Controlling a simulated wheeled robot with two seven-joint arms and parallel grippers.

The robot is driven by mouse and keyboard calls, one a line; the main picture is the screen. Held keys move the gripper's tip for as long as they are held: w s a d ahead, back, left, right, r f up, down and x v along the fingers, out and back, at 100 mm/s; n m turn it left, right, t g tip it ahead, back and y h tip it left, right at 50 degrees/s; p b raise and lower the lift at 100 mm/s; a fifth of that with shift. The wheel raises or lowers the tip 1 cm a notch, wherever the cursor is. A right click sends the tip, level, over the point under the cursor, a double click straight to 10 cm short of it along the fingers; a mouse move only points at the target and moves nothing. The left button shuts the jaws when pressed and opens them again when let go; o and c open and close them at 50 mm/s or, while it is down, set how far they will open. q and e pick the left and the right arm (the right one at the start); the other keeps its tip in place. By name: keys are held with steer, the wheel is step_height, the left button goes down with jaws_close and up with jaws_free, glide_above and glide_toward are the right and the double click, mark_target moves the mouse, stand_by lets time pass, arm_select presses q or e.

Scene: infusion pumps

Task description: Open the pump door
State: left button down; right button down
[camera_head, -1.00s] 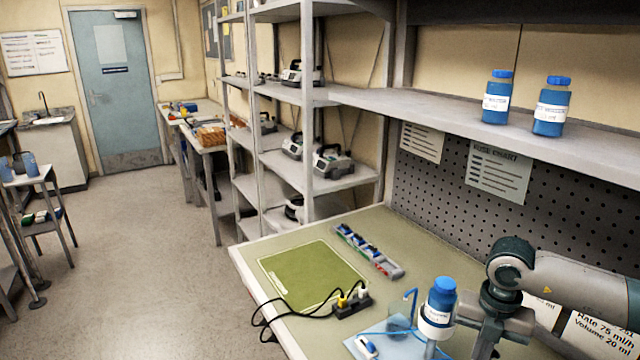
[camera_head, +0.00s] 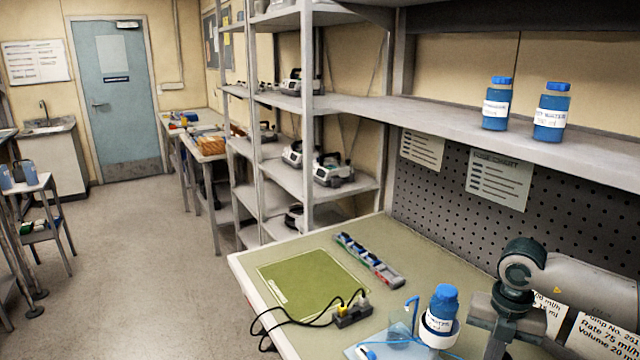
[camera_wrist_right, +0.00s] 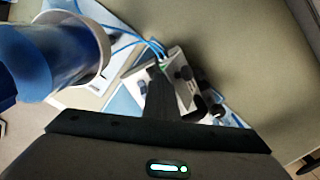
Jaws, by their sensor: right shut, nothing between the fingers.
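My right gripper (camera_wrist_right: 157,75) is shut and empty in the right wrist view, its dark fingers in front of a small pale device with dark knobs (camera_wrist_right: 182,72). This may be the pump; its door cannot be made out, and the fingers hide part of it. I cannot tell whether they touch it. In the head view my right arm comes in from the right, with its fingertips below the picture edge. No pump shows clearly on the near bench there. My left gripper is not in view.
A blue bottle (camera_head: 443,303) stands in a white ring holder close left of my right arm; it is large in the wrist view (camera_wrist_right: 25,65). Blue tubing (camera_wrist_right: 125,35) runs beside it. A green mat (camera_head: 312,283) and a connector block with black cables (camera_head: 352,314) lie left.

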steer(key=shift+w+d, duration=0.1)
steer(key=shift+d, duration=0.15)
steer(key=shift+a+f, duration=0.1)
steer(key=shift+a, duration=0.05)
steer(key=shift+s+a, duration=0.5)
steer(key=shift+a, duration=0.25)
stand_by(0.4)
step_height(320, 180, up, 8)
steer(key=p, duration=0.3)
stand_by(0.7)
stand_by(0.4)
